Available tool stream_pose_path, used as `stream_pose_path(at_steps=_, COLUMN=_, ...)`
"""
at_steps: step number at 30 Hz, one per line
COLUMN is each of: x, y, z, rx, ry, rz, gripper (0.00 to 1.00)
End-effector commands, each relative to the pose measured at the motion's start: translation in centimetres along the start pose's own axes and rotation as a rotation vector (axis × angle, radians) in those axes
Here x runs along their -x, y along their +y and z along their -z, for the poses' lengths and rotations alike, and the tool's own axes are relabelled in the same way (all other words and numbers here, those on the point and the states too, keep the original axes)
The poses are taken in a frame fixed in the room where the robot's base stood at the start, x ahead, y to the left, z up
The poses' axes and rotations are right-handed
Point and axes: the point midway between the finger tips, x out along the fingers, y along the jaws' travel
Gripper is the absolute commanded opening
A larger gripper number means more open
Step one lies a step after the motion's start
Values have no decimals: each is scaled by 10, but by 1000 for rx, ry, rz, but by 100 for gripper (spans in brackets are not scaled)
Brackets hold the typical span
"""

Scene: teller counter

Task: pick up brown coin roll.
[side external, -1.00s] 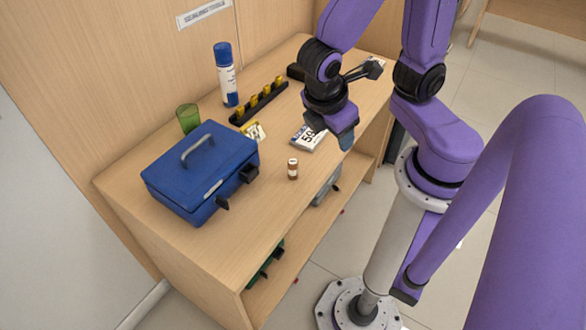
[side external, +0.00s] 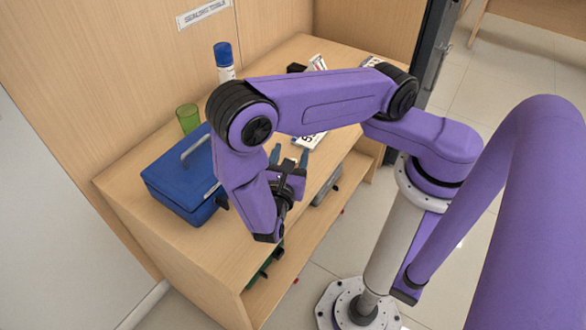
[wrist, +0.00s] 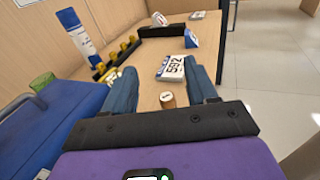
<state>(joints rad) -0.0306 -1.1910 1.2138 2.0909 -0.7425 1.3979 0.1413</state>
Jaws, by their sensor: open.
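The brown coin roll (wrist: 167,100) stands upright on the wooden counter, its pale round top showing in the wrist view. My gripper (wrist: 160,68) is open, with one blue finger on each side of the roll in that view. The roll appears between the fingers, nearer their base than their tips, and I see no finger touching it.
A blue cash box (side external: 175,178) stands to the left, with a green cup (side external: 188,119) behind it. A blue-capped bottle (wrist: 80,35) and a black rack with yellow pieces (wrist: 116,58) are farther back. A white card marked 592 (wrist: 173,68) lies beyond the roll.

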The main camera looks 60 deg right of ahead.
Motion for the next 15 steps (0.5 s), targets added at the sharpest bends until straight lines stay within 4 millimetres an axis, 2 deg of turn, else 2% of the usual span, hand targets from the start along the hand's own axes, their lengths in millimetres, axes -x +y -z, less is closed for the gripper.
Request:
stream_pose_path(at_steps=8, x=-1, y=3, z=15, rx=34, ry=-55, rz=-43, gripper=57)
stream_pose_path(at_steps=15, x=-3, y=1, z=49, rx=33, ry=-53, rz=-40, gripper=57)
